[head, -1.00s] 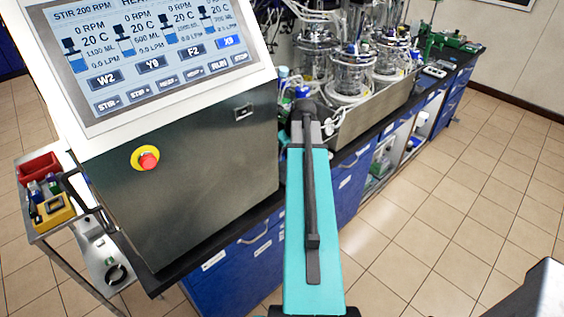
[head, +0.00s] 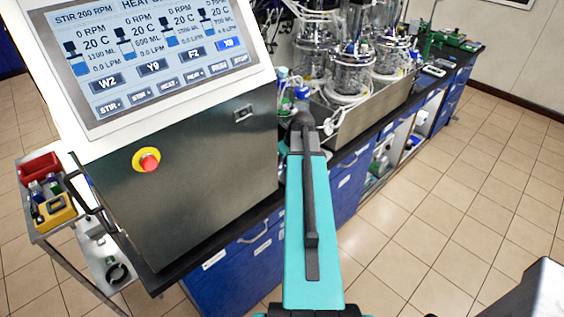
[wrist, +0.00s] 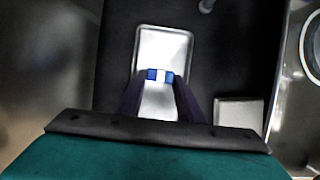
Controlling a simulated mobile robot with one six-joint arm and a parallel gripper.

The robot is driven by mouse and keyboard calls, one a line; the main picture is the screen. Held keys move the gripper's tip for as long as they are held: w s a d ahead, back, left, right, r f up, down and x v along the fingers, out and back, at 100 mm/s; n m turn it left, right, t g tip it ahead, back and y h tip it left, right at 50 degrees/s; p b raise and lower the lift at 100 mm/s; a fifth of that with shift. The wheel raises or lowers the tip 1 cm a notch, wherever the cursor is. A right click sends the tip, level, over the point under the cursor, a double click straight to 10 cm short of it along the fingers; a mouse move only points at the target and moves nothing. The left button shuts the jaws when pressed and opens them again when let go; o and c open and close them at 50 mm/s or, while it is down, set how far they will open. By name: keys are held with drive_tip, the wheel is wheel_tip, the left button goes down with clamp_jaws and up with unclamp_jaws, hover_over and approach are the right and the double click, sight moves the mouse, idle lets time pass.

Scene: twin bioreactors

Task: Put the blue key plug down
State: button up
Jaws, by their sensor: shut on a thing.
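The blue key plug (wrist: 152,74) shows in the wrist view as a small blue piece with a pale middle. My gripper (wrist: 161,82) is shut on it, with the dark fingers on either side. The plug is seen against a pale, light-rimmed rectangular tray (wrist: 150,38) on the dark bench top. I cannot tell whether the plug touches the tray. In the head view my arm hides the gripper and the plug.
A steel control cabinet (head: 205,190) with a screen stands left of my arm. Glass bioreactor vessels (head: 352,75) stand in a steel trough (head: 365,115) to the right. In the wrist view, a small pale square (wrist: 238,113) lies right of the fingers. A cart (head: 50,238) is at far left.

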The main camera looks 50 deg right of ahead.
drive_tip(key=o, duration=1.3)
drive_tip(key=shift+r, duration=0.25)
drive_tip(key=shift+b+v, duration=1.2)
drive_tip(key=shift+v, duration=4.75)
drive_tip(key=shift+r, duration=0.1)
